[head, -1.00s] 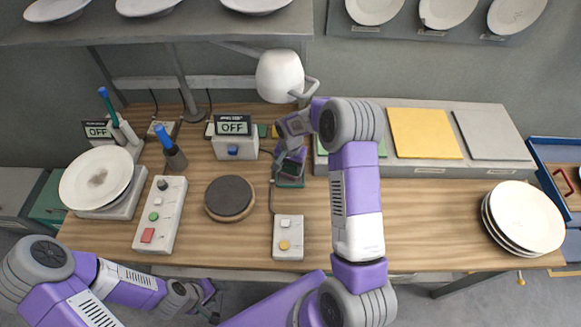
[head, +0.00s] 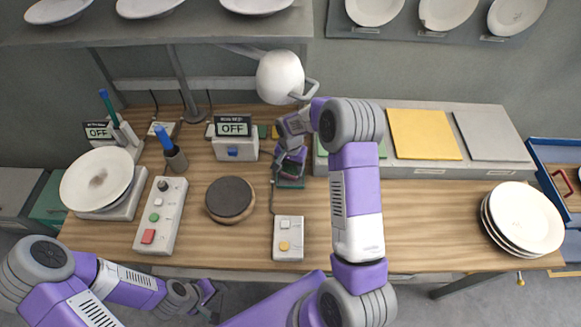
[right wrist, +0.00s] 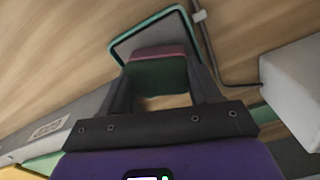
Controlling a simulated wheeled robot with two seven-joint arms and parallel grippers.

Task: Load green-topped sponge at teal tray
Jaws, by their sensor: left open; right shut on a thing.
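A sponge with a green face and a dark red layer (right wrist: 158,72) is between the fingers of my right gripper (right wrist: 162,88) in the right wrist view. The gripper is shut on it. The teal-rimmed tray (right wrist: 118,48) lies just beyond and around the sponge in that view; I cannot tell whether the sponge touches its floor. In the head view my right gripper (head: 290,166) is low over the teal tray (head: 290,184) and hides most of it. My left gripper (head: 207,294) is open and empty in front of the table's front edge.
A control box (head: 288,238) stands in front of the tray, with a cable beside the tray. A dark round disc (head: 230,197) is to the left, and an OFF display box (head: 234,148) behind it. Stacked plates (head: 525,217) stand at the right; the table between is clear.

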